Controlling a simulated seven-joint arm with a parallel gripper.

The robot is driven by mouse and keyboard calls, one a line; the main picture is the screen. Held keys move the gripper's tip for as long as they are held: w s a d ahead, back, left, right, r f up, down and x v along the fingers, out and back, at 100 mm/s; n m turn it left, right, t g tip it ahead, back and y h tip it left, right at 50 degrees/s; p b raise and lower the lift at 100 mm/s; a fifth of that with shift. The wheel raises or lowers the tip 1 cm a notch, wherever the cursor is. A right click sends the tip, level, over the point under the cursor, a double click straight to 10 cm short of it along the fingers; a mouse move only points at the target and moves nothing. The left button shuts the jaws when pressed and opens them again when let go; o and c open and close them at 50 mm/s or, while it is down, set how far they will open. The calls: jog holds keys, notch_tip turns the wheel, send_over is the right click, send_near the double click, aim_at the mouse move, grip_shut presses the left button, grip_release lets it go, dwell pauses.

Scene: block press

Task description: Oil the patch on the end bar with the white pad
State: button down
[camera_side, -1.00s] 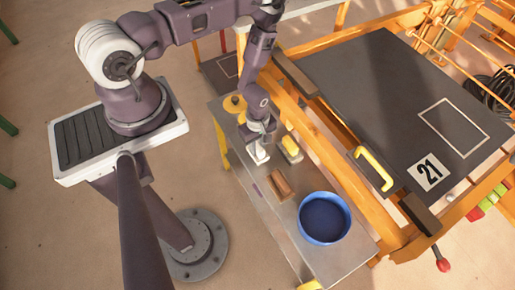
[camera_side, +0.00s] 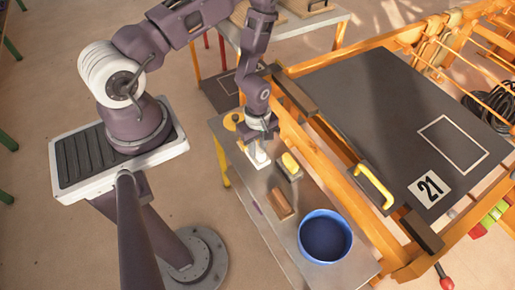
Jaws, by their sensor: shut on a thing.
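My gripper (camera_side: 259,146) is shut on the white pad (camera_side: 260,161). The pad hangs a little above the grey side table, left of a yellow-topped block. Dark bars lie at the near edge of the orange frame: one at the upper left (camera_side: 295,95) and one at the lower right (camera_side: 422,232). I cannot tell which is the end bar, and no patch can be made out on either. The fingers are small and partly hidden by the wrist.
The grey side table (camera_side: 262,215) holds a yellow-topped block (camera_side: 290,167), a brown block (camera_side: 282,204), a blue bucket (camera_side: 325,236) and a yellow round thing (camera_side: 233,121).

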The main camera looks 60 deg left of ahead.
dwell(0.3)
jog(key=w+a+r, duration=0.1)
jog(key=w+a, duration=0.1)
jog(key=a, duration=0.4)
jog(key=w+a+r, duration=0.1)
jog(key=w+a, duration=0.2)
jog(key=a, duration=0.4)
jog(key=shift+s+d+f, duration=0.15)
jog(key=shift+f, duration=1.35)
jog(key=shift+s+d+f, duration=0.1)
jog(key=shift+f, duration=1.4)
jog(key=shift+f, duration=0.6)
notch_tip(320, 180, up, 7)
jog(key=shift+r, duration=0.1)
